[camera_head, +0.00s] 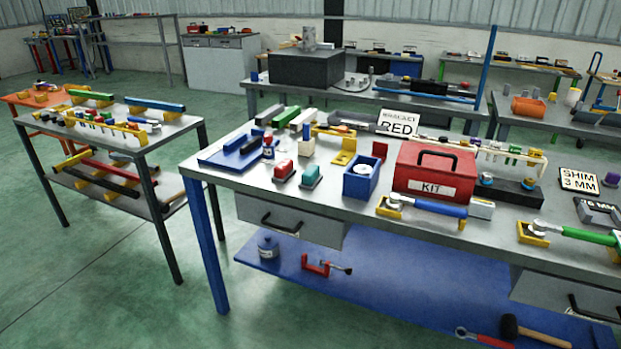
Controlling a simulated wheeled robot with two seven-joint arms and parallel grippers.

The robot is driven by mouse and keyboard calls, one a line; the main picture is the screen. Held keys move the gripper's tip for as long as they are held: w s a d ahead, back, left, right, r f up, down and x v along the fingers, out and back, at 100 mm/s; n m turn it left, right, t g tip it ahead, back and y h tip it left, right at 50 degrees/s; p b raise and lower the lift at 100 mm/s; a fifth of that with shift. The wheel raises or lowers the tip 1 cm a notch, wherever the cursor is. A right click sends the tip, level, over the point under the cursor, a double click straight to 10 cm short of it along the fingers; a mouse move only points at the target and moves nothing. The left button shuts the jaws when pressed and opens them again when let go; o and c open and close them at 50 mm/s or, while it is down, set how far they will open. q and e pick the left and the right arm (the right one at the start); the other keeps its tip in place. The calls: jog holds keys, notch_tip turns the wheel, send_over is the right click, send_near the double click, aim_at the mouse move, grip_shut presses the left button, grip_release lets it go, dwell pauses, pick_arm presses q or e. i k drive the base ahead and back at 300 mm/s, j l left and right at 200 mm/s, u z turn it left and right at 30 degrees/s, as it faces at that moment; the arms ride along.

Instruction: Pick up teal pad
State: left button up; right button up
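A small teal pad (310,174) lies on the grey workbench (335,196) near its front left edge. It seems to rest on a darker base. A similar red pad (284,170) lies just to its left, with a small gap between them. A blue open box (361,181) holding a white round thing stands to its right. Neither of my grippers shows in this view, and nothing covers the teal pad.
A red KIT toolbox (434,173) stands to the right. The bench front before the teal pad is clear. A side table (150,146) stands left.

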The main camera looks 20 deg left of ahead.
aim_at(310, 177)
jog(key=i+j+z, duration=0.1)
jog(key=i+j, duration=0.15)
jog(key=i+j+z, duration=0.15)
jog(key=j, duration=0.35)
jog(key=i+j+z, duration=0.1)
jog(key=i+j, duration=0.15)
jog(key=j, duration=0.15)
jog(key=i+j+z, duration=0.1)
jog(key=j, duration=0.3)
jog(key=i, duration=0.1)
